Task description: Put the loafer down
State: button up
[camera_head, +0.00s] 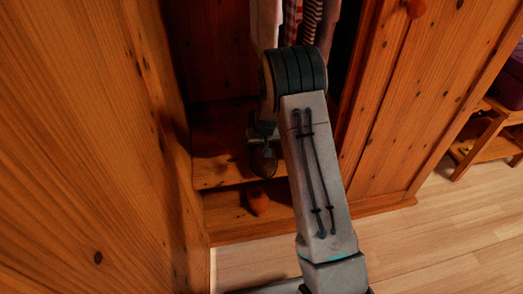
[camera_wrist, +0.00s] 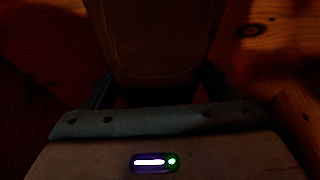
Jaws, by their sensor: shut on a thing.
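My gripper (camera_head: 262,134) is inside the open wardrobe, over its lower shelf, partly hidden by my own arm. It is shut on the loafer (camera_head: 264,160), a dark brown shoe that hangs below the fingers in the head view. In the wrist view the loafer (camera_wrist: 160,45) fills the top middle between the two dark fingers (camera_wrist: 158,90), and only part of it shows. The wrist picture is too dark to tell whether the loafer touches the wood below it.
The wardrobe's lower shelf (camera_head: 215,172) is wooden. Hanging clothes (camera_head: 292,22) are above. A wooden panel (camera_head: 90,150) stands close on the left, a wardrobe door (camera_head: 400,120) on the right.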

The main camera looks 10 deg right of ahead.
notch_tip(320, 180, down, 3)
jog(key=shift+r+b, duration=0.2)
jog(key=shift+b, duration=0.15)
jog(key=shift+r, duration=0.1)
jog(key=o, duration=1.3)
